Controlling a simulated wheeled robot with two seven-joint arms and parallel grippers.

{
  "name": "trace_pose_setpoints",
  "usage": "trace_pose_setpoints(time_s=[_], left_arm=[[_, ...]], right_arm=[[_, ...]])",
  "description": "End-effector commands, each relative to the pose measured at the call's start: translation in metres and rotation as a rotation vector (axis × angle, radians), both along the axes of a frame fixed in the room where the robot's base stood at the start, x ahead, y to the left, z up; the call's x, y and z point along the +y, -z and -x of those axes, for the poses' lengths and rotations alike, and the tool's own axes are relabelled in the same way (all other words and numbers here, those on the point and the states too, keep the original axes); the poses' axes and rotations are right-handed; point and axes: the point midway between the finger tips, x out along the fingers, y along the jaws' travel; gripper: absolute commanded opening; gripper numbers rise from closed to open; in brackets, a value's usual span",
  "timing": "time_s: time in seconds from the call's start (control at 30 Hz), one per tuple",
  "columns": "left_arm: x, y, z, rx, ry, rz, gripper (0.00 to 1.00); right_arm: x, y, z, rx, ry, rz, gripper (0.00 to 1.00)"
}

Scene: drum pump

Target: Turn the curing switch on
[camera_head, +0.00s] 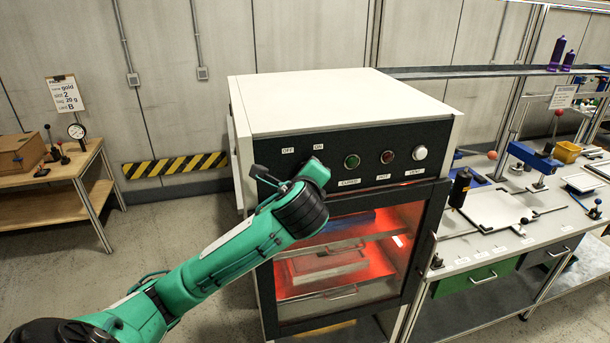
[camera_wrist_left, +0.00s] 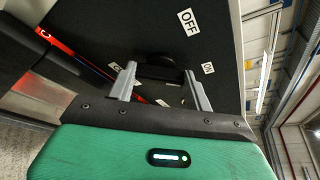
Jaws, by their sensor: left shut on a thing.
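The curing switch is a black knob (camera_wrist_left: 160,68) on the dark front panel, in the left wrist view. It sits between the two grey fingertips of my left gripper (camera_wrist_left: 160,80), which is shut on it. An OFF label (camera_wrist_left: 188,21) and an ON label (camera_wrist_left: 207,68) are beside the knob. In the head view the OFF label (camera_head: 288,151) and ON label (camera_head: 318,147) show above my left gripper (camera_head: 312,173), whose arm hides the switch. I cannot tell which label the knob points to. My right gripper is in neither view.
The white-topped oven (camera_head: 340,103) has a green lamp (camera_head: 352,161), a red lamp (camera_head: 388,157) and a white button (camera_head: 420,153) right of the switch. Its window (camera_head: 345,262) glows red. A workbench (camera_head: 500,240) with tools stands close on the right.

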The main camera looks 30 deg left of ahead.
Motion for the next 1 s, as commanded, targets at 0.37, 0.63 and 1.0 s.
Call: trace_pose_setpoints(time_s=[0.37, 0.63, 1.0], left_arm=[[-0.0005, 0.0015, -0.0004, 0.078, -0.001, -0.061, 0.28], [-0.0006, 0.0016, -0.0004, 0.082, -0.001, -0.065, 0.28], [-0.0005, 0.0008, -0.0004, 0.078, 0.001, -0.064, 0.73]], right_arm=[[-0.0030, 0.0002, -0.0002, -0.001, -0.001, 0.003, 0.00], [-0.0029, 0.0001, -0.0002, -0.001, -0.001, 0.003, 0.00], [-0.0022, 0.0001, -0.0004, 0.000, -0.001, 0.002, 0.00]])
